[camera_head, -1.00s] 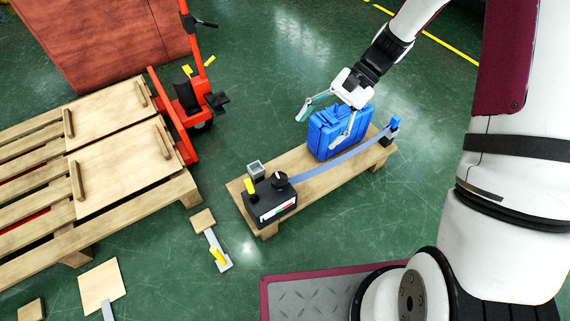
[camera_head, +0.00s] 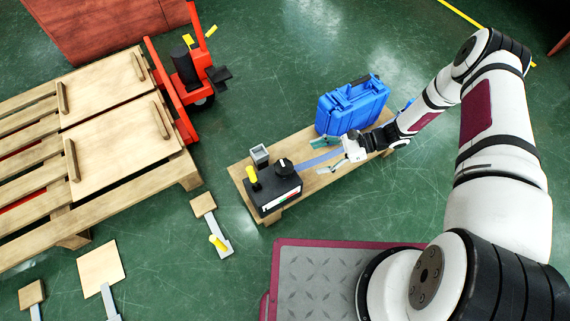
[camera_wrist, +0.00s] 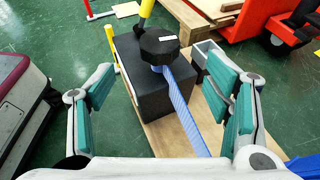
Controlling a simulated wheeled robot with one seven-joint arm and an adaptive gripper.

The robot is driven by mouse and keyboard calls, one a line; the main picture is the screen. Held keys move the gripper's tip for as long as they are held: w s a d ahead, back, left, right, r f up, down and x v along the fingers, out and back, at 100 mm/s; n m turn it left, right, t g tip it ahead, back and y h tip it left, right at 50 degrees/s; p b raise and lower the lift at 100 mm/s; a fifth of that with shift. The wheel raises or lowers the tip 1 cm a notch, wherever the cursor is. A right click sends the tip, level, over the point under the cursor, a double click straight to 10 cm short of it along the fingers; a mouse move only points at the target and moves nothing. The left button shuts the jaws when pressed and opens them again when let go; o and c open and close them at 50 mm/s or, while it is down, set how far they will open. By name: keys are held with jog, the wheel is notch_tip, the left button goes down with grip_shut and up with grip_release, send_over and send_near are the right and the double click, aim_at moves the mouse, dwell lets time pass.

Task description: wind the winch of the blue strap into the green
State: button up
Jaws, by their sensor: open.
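The winch (camera_head: 274,187) is a black box with a dark round knob (camera_head: 284,166) on top, a yellow handle (camera_head: 251,174) and a gauge strip (camera_head: 281,201) with red and green on its front face. It stands at the left end of a wooden bench (camera_head: 238,174). The blue strap (camera_head: 318,160) runs from the winch along the bench. My gripper (camera_head: 334,155) is open and empty over the strap, to the right of the winch. In the wrist view my gripper's teal-padded fingers (camera_wrist: 168,100) stand apart, with the winch knob (camera_wrist: 159,46) and strap (camera_wrist: 184,112) between and beyond them.
A blue case (camera_head: 352,105) stands at the bench's back edge. A small grey open box (camera_head: 260,155) sits behind the winch. A pallet (camera_head: 100,195) and red pallet jack (camera_head: 185,85) are to the left.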

aim_at(285, 166)
jog(key=b+x, duration=0.2)
jog(key=x, duration=1.1)
jog(key=shift+c, duration=0.5)
jog(key=c, duration=1)
